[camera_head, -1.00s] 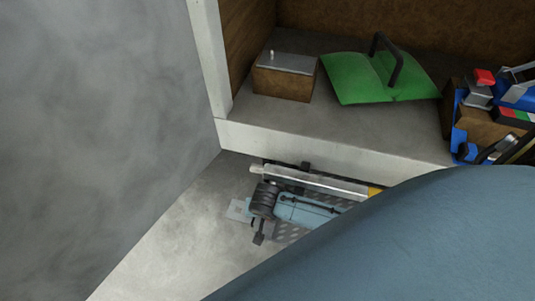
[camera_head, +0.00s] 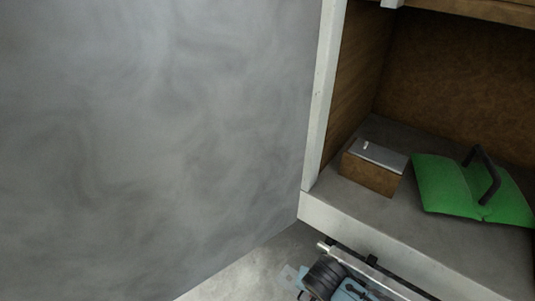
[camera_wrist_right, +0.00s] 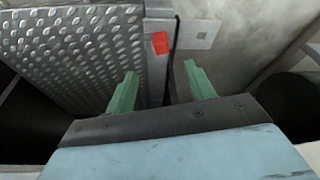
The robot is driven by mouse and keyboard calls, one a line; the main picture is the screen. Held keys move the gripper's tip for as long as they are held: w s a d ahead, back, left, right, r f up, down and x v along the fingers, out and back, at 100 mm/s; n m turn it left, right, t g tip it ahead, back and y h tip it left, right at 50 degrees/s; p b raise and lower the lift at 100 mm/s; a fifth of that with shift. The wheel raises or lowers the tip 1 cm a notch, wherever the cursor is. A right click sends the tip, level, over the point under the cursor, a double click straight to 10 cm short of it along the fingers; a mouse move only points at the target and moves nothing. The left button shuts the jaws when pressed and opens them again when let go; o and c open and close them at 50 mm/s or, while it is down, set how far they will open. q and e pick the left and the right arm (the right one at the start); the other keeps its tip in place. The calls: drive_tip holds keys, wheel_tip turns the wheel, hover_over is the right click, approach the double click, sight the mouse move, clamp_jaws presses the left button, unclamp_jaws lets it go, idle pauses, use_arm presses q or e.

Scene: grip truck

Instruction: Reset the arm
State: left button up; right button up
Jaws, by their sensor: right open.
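My right gripper (camera_wrist_right: 163,82) shows in the right wrist view. Its two green fingers stand apart and hold nothing. A dark upright strip shows behind the gap between them, with a red piece (camera_wrist_right: 160,43) just to its left. The distance from the fingertips to these cannot be told. My left gripper is not in view.
A large grey panel (camera_head: 150,130) fills the left of the head view. A shelf (camera_head: 430,240) holds a brown box (camera_head: 370,175) and a green item with a dark handle (camera_head: 465,190). Blue and black hardware (camera_head: 330,278) lies below. Textured metal plate (camera_wrist_right: 70,50) fills the wrist view's left.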

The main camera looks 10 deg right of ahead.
drive_tip(key=s+d+f+n+g+y+p, duration=0.1)
drive_tip(key=s+d+f+n+p, duration=0.35)
drive_tip(key=s+f+p, duration=0.55)
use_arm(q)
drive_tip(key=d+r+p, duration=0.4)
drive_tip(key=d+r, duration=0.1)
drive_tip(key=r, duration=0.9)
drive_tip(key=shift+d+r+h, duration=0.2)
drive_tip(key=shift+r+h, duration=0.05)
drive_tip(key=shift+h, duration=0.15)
use_arm(e)
drive_tip(key=s+f+n, duration=0.1)
drive_tip(key=s+n, duration=0.1)
drive_tip(key=s, duration=0.7)
drive_tip(key=s+f+n+y, duration=0.1)
drive_tip(key=s+n, duration=0.1)
drive_tip(key=s, duration=0.8)
drive_tip(key=shift+s+d+f+n+g, duration=0.15)
drive_tip(key=shift+d+f+n+g, duration=0.1)
drive_tip(key=shift+f+n+g, duration=0.15)
